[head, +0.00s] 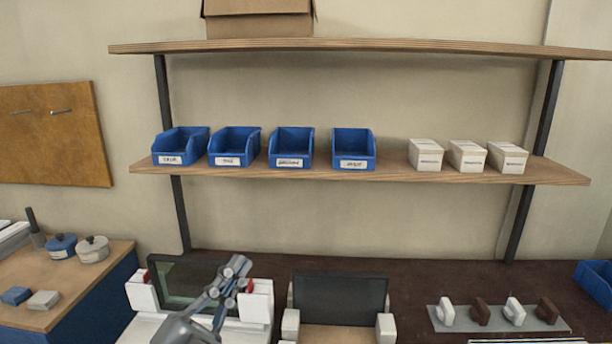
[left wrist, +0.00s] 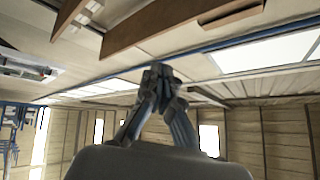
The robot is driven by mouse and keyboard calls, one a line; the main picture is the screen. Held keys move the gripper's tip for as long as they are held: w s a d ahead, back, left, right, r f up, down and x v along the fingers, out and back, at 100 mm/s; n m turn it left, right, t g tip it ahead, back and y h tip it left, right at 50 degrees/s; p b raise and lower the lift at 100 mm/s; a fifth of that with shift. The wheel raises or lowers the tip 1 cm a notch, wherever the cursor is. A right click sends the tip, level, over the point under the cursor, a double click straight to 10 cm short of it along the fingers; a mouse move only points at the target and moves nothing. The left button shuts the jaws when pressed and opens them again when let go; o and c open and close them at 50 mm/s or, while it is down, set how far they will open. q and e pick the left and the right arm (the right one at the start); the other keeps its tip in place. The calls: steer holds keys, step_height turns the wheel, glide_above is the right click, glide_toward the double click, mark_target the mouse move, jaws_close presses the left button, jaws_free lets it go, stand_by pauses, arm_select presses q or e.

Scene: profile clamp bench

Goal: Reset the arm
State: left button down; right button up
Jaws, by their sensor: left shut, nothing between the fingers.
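My left gripper (head: 238,268) is in the lower left middle of the head view, in front of a white clamp fixture (head: 140,292) with red parts and a dark panel. Its fingers point up and are shut with nothing between them. It hides part of the panel and the fixture's right side. In the left wrist view the fingertips (left wrist: 160,76) meet, pointing up toward the ceiling and shelf undersides. My right gripper is in neither view.
A second fixture with a dark panel (head: 340,298) stands to the right. A grey plate (head: 462,326) holds several white and brown handles. A wooden shelf (head: 390,172) above carries blue bins (head: 292,147) and white boxes (head: 467,156). A side table (head: 84,268) stands left.

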arm_select(q)
steer(key=s+a+f+n+g+y, duration=0.1)
steer(key=a+f+n+g+y, duration=0.1)
steer(key=a+f+n+y, duration=0.4)
steer(key=a+f+n+g+y, duration=0.2)
steer(key=f+n+y, duration=0.2)
steer(key=f, duration=0.4)
steer(key=s+a+f+n+g+y, duration=0.1)
steer(key=a+f+n+y, duration=0.35)
steer(key=f, duration=0.35)
steer(key=s+d+f+n+g+h, duration=0.25)
steer(key=s+f+g, duration=0.95)
steer(key=s+f, duration=0.7)
step_height(320, 180, down, 27)
steer(key=s+y+b, duration=0.1)
steer(key=s+b, duration=0.1)
steer(key=b, duration=0.3)
steer(key=s+a+f+g+b, duration=0.1)
steer(key=s+f+b, duration=0.1)
steer(key=s+f, duration=0.6)
steer(key=s+a+f+g+b, duration=0.1)
steer(key=s+a+f+b, duration=0.1)
steer(key=s+f, duration=0.7)
step_height(320, 180, down, 5)
steer(key=shift+s+m, duration=0.2)
steer(key=shift+m, duration=0.1)
